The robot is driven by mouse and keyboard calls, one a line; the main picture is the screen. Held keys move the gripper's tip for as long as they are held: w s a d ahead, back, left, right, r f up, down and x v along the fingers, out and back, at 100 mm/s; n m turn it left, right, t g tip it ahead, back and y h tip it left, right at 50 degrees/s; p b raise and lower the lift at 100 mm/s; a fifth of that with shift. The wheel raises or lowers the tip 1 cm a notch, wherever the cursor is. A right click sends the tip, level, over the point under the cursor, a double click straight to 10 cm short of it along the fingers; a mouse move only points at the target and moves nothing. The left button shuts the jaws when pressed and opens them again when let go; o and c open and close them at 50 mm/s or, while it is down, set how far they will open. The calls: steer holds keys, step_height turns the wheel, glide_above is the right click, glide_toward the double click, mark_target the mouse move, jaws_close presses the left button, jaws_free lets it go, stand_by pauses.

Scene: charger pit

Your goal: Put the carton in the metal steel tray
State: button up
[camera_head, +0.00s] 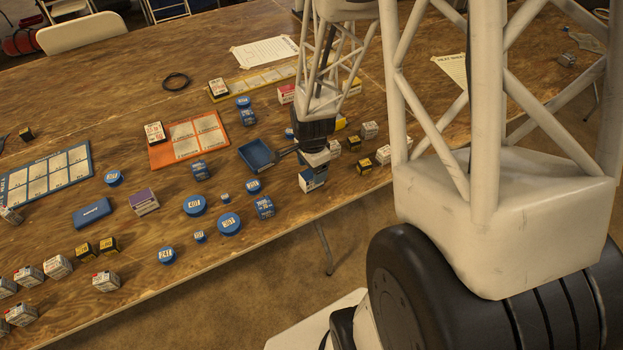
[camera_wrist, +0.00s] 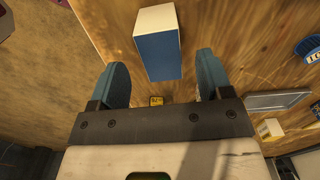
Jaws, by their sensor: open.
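A blue and white carton (camera_wrist: 158,52) shows in the wrist view, between and just beyond my fingertips. In the head view a blue and white carton (camera_head: 312,182) is right below my gripper (camera_head: 314,163), near the table's front edge. My gripper (camera_wrist: 162,68) is open, with one blue finger on each side of the carton and a gap on both sides. A grey tray with a pale metal-like rim (camera_wrist: 278,101) is at the right of the wrist view.
A blue tray (camera_head: 258,154) lies just left of my gripper. Blue round tins (camera_head: 229,223) and small boxes (camera_head: 264,207) stand to the left. Small black and yellow boxes (camera_head: 364,165) stand close on the right. The table edge is near, with floor beyond it.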

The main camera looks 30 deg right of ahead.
mark_target(311, 173)
steer(key=shift+w+f, duration=0.1)
steer(key=shift+f, duration=2.45)
steer(key=c, duration=1.2)
steer(key=shift+r, duration=0.15)
steer(key=shift+r, duration=1.7)
steer(key=s+a, duration=0.1)
steer(key=s, duration=0.4)
steer(key=s+a+r, duration=0.1)
steer(key=s, duration=0.4)
steer(key=s+a, duration=0.2)
steer(key=s, duration=0.3)
steer(key=shift+s+r, duration=0.15)
steer(key=shift+s, duration=0.1)
